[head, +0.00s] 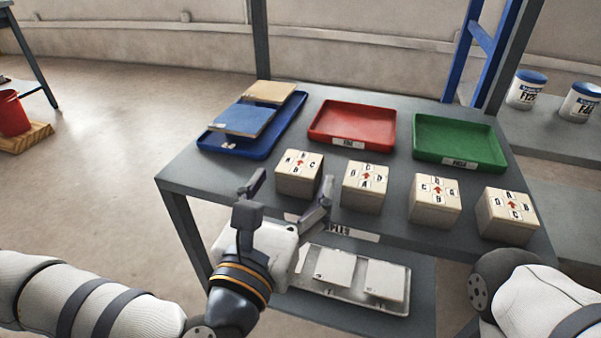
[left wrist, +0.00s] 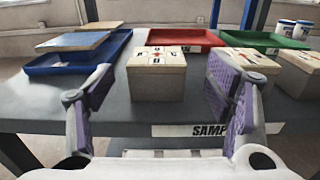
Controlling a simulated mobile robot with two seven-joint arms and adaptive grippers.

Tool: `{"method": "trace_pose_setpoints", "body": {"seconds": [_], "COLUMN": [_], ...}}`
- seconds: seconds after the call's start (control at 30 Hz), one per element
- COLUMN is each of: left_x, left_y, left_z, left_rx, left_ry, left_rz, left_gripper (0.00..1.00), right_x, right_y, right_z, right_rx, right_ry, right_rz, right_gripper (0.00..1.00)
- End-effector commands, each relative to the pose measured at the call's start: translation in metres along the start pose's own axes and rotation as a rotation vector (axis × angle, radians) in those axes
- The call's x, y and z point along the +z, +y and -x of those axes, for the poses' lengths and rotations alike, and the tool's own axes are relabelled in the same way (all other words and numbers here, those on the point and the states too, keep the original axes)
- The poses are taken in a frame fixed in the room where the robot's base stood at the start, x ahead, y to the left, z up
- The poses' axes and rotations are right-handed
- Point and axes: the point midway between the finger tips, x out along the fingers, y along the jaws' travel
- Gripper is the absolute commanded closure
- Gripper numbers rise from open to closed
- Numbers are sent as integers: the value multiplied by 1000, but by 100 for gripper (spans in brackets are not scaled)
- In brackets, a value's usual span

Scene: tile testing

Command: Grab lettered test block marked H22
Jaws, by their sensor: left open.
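Several cream blocks with letters and a red arrow on top stand in a row along the table's front. They are the leftmost block (head: 297,187), the second block (head: 362,199), the third block (head: 432,213) and the rightmost block (head: 505,228). I cannot read H22 on any of them. My left gripper (head: 290,188) is open and empty, just in front of the leftmost block. In the left wrist view that block (left wrist: 156,84) shows between the spread fingers, beyond them. The second block (left wrist: 247,62) is partly hidden by the right finger. My right gripper is out of view; only arm parts show.
Behind the blocks lie a blue tray (head: 283,137) with a blue and a tan tile, a red tray (head: 352,124) and a green tray (head: 459,143). A lower shelf holds a tray with pale tiles (head: 333,267). White tubs (head: 526,91) stand at right.

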Motion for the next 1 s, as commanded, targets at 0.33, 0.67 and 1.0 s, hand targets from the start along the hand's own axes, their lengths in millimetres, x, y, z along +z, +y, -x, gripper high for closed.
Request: {"method": "trace_pose_setpoints", "body": {"seconds": [0.33,0.67,1.0], "left_x": [2,2,3], "left_y": [4,4,4], "left_z": [-54,-55,-55], "left_rx": [0,-1,-1], "left_ry": [2,2,0], "left_rz": [-1,-1,-1], "left_gripper": [27,52,93], "right_x": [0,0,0], "right_y": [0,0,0], "right_z": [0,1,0], "right_rx": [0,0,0], "right_ry": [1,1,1], "right_rz": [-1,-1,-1], "right_gripper": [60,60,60]}}
